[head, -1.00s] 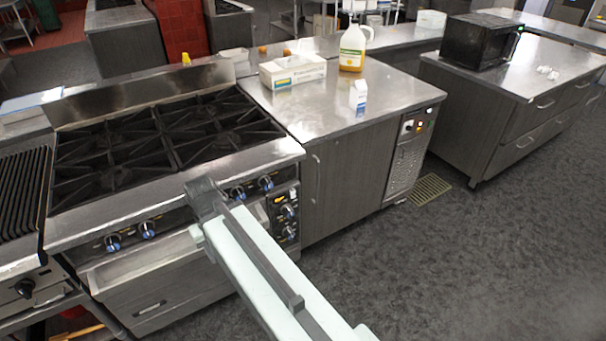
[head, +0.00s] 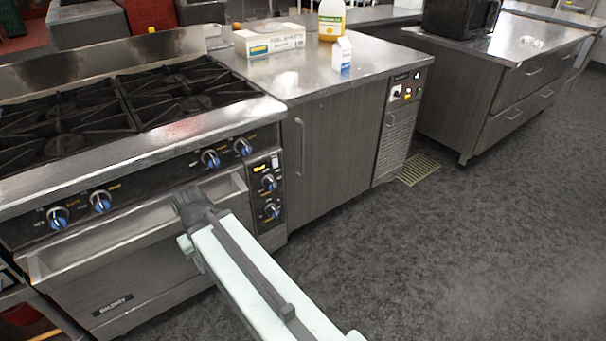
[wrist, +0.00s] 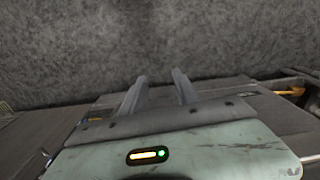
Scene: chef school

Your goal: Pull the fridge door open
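The under-counter fridge has a dark grey, wood-grained door (head: 338,140), which is shut. A vertical bar handle (head: 299,147) sits on the door's left side. A panel with lights and a vent (head: 398,130) is to the right of the door. My gripper (head: 188,202) is in front of the stove's oven, left of and lower in the picture than the handle, and apart from it. In the wrist view my gripper (wrist: 160,88) has its two fingers apart with nothing between them. The handle cannot be made out in the wrist view.
The stove (head: 130,180) with blue-marked knobs stands left of the fridge. A white box (head: 270,40), a small carton (head: 342,54) and a jug (head: 331,20) stand on the steel counter. Another counter (head: 510,90) is at right. The grey floor (head: 450,250) in front is clear.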

